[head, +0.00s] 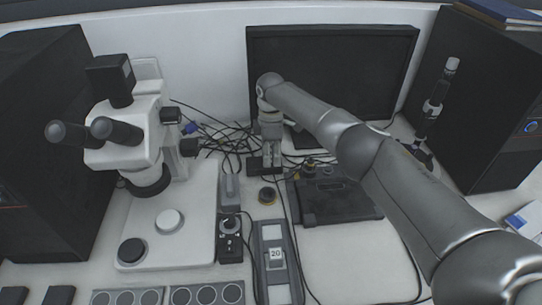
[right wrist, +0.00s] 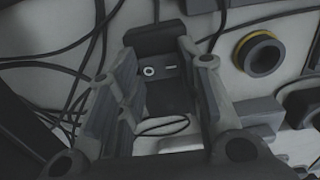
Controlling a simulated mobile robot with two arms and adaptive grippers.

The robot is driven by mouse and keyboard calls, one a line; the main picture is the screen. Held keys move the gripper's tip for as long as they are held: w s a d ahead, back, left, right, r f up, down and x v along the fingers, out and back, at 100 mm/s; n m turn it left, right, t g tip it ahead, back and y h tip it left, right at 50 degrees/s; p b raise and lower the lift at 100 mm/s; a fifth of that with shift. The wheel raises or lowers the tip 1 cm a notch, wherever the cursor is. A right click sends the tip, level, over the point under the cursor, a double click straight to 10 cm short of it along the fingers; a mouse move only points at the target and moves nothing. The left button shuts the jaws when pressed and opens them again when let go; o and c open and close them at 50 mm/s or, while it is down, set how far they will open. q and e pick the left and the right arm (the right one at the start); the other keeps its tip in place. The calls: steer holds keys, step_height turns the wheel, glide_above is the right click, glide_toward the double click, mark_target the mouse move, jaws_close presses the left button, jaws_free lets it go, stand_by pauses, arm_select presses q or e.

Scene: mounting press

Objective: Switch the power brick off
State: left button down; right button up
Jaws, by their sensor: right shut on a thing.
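The power brick (right wrist: 152,42) is a dark block with a rocker switch (right wrist: 160,71) marked with a white circle and a white dash. In the head view the power brick (head: 254,163) shows as a dark shape on the bench among cables, partly hidden by my gripper. My right gripper (head: 267,163) points down over it. In the right wrist view my right gripper (right wrist: 158,52) has its fingers on either side of the brick, shut on it. I cannot tell which way the switch is tilted. My left gripper is not in view.
A microscope (head: 150,150) stands to the left, a monitor (head: 335,70) behind. Loose black cables (head: 215,135) surround the brick. A dark flat device (head: 335,202) lies to the right.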

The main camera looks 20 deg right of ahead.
steer(key=shift+w+r, duration=0.1)
steer(key=shift+r, duration=0.05)
steer(key=o, duration=1)
step_height(320, 180, up, 12)
steer(key=shift+f, duration=0.1)
